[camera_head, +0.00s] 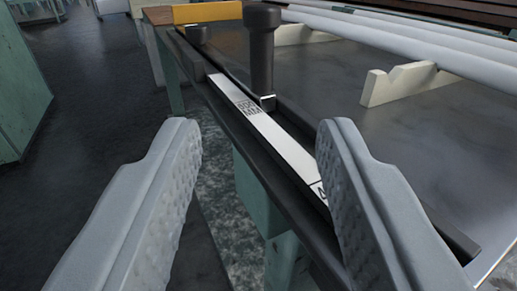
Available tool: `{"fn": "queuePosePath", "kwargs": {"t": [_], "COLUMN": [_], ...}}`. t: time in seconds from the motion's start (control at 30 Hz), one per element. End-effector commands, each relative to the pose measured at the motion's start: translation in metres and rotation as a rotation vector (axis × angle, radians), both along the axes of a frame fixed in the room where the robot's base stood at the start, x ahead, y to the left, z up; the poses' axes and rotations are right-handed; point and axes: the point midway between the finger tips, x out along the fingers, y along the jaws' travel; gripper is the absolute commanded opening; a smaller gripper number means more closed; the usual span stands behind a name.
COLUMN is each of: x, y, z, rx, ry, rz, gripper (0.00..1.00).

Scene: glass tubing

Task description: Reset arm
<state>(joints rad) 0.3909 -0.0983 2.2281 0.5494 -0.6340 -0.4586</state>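My gripper (260,165) shows at the front of the camera view, with its two grey, textured fingers spread wide apart. Nothing is held between them. Behind and between the fingers runs the edge of a dark table (310,80), with a white ruler strip (265,125) along it. The right finger hides part of the strip and the table edge. I cannot tell how far the fingertips are from the table.
Long white tubes (420,45) rest on notched cream supports (400,82) at right. A yellow block (207,12) is at the back. Floor lies open at left, beside a green cabinet (20,85).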

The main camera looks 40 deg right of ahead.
Motion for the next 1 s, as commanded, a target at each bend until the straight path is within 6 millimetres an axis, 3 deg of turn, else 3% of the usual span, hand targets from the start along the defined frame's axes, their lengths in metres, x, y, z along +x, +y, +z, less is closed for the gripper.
{"fn": "queuePosePath", "kwargs": {"t": [0.17,0.27,0.57,1.0], "x": [-0.001,-0.004,-0.039,-0.130], "y": [0.004,0.018,0.109,0.227], "z": [0.003,0.014,0.069,0.123], "rx": [-0.001,0.001,0.019,0.029], "ry": [-0.002,-0.009,-0.031,-0.018], "rz": [0.008,0.039,0.236,0.493], "gripper": [0.40,0.40,0.40,0.40]}}
